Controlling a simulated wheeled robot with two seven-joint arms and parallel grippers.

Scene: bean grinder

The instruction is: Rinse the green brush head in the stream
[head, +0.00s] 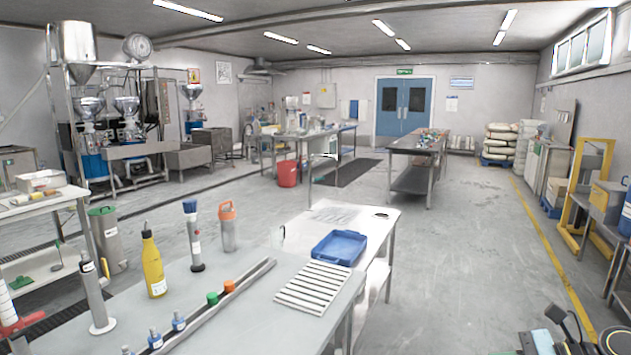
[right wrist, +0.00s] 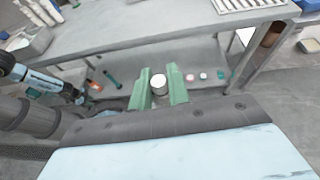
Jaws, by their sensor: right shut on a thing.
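My right gripper (right wrist: 159,88) shows in the right wrist view with two green fingers. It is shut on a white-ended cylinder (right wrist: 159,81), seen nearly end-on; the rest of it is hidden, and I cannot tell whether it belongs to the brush. A teal tool (right wrist: 112,80) lies beyond and below, to the left of the fingers. In the head view a small green object (head: 20,282) lies on the low shelf at left; I cannot tell whether it is the brush head. No running stream shows. My left gripper is not in view.
A lidded grey bin (head: 110,243) stands at left.

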